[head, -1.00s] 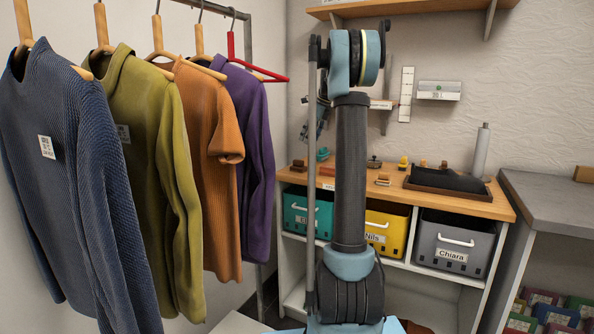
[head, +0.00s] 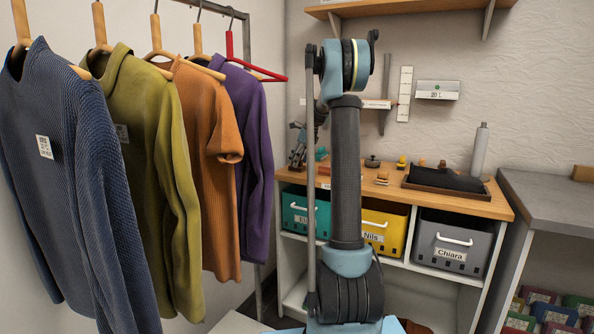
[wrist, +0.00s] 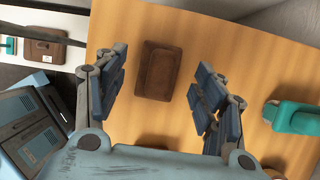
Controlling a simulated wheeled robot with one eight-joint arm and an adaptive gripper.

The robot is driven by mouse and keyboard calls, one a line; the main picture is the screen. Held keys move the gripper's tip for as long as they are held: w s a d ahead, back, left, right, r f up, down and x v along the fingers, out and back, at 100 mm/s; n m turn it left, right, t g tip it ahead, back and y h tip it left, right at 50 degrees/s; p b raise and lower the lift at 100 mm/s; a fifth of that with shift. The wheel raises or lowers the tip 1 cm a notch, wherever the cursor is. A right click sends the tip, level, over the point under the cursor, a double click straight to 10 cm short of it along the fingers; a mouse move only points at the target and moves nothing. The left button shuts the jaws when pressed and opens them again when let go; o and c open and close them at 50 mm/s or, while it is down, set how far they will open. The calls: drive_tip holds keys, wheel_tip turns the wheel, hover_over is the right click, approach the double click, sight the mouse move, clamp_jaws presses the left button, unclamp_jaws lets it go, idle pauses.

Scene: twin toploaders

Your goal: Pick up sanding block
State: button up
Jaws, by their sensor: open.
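A dark brown rectangular block (wrist: 158,70), which looks like the sanding block, lies flat on the wooden worktop (wrist: 190,30). In the wrist view it shows between and slightly beyond the fingers of my gripper (wrist: 160,92). The fingers are spread apart with nothing between them. They appear to be above the block, not touching it. In the head view my gripper (head: 297,150) is over the left end of the worktop, partly behind my arm, and it hides the block there.
A teal-handled object (wrist: 295,116) lies right of the block in the wrist view. In the head view, several small items, a dark tray (head: 446,186) and a grey cylinder (head: 480,150) stand along the worktop. Hanging garments (head: 205,150) are at left.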

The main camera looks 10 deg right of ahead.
drive_tip(key=shift+x, duration=1.2)
drive_tip(key=shift+c, duration=0.3)
drive_tip(key=c, duration=1.1)
wheel_tip(320, 180, up, 10)
drive_tip(key=shift+r, duration=0.1)
